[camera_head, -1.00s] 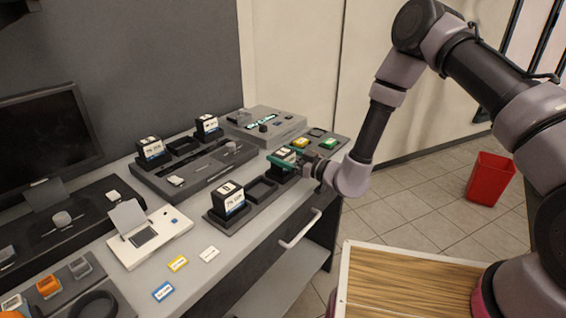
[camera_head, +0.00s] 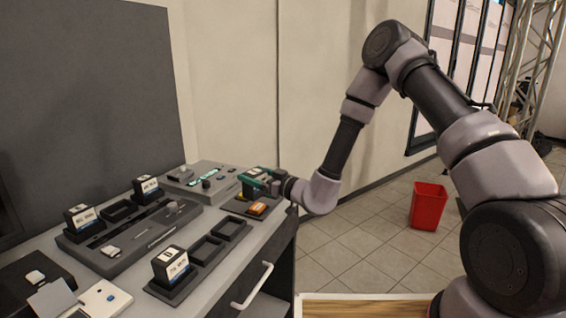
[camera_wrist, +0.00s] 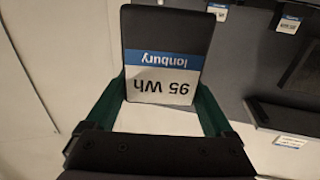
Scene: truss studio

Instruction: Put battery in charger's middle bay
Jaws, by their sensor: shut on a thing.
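My gripper (camera_head: 262,181) has green fingers shut on a battery and holds it raised past the far end of the front holder. In the wrist view, the battery (camera_wrist: 166,50) is a dark block with a blue and white label reading "95 Wh" and "Ionbury", upside down between the fingers (camera_wrist: 160,112). The dark charger (camera_head: 148,238) has a battery in its near bay (camera_head: 82,219) and one in its far bay (camera_head: 147,187). Its middle bay (camera_head: 118,211) is empty.
The front holder (camera_head: 190,278) has one battery (camera_head: 171,265) at its near end and two empty bays. A grey device (camera_head: 205,175) stands at the back. A small dark tray (camera_head: 236,207) with coloured items lies below my gripper. A red bin (camera_head: 428,205) stands on the floor.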

